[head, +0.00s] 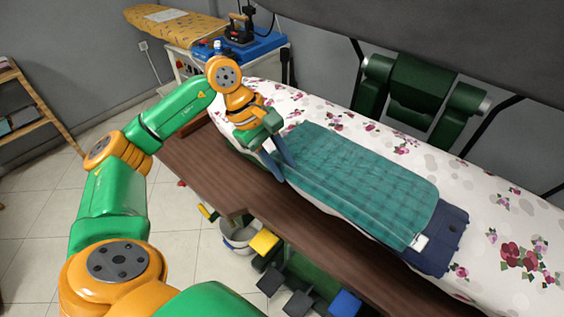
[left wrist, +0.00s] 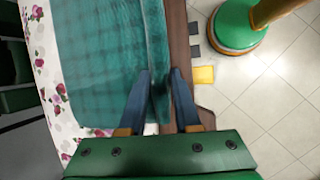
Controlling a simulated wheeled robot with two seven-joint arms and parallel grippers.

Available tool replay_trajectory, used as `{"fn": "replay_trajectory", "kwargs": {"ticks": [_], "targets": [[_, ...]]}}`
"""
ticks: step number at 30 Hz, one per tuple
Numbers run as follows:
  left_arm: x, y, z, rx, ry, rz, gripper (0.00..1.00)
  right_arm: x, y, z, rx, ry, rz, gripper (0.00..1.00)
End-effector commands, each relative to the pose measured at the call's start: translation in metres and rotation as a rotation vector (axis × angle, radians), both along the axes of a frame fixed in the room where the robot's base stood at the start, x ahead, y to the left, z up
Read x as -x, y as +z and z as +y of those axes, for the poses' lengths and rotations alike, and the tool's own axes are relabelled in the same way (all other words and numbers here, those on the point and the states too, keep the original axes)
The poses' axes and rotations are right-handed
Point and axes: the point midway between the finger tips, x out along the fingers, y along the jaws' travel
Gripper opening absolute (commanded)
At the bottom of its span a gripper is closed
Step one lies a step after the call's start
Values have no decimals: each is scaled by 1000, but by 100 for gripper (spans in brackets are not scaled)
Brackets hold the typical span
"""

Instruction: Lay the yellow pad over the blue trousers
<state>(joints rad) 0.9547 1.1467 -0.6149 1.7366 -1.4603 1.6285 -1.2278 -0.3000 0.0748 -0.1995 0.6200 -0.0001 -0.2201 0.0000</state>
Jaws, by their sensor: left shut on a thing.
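A teal-green checked cloth pad (head: 360,180) lies on the flowered pressing board, over dark blue trousers (head: 450,235). The trousers show only at the pad's right end and along part of its near edge; the rest is hidden. The pad looks teal-green, not yellow. My left gripper (head: 278,165) is at the pad's left end, near the board's front edge. In the left wrist view, its blue fingers (left wrist: 160,92) are shut on the pad's folded edge, and the pad (left wrist: 100,60) spreads to the left. My right gripper is out of view.
The flowered board (head: 510,215) has a dark wooden shelf (head: 240,190) along its front. A green press head (head: 420,90) stands behind. An iron (head: 240,30) and a yellow patterned ironing board (head: 175,25) are at the back. Pedals (head: 300,303) sit below.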

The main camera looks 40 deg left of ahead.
Motion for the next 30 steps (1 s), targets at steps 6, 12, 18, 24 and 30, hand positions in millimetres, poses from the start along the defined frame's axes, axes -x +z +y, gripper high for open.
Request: {"fn": "replay_trajectory", "kwargs": {"ticks": [6,12,18,24,30], "targets": [[0,0,0,-1,1,1,45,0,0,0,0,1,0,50],[0,0,0,0,1,1,61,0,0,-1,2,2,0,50],[0,3,1,-1,1,0,61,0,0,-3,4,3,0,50],[6,40,17,0,4,-6,61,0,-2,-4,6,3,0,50],[16,90,38,1,2,-3,61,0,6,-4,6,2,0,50]]}}
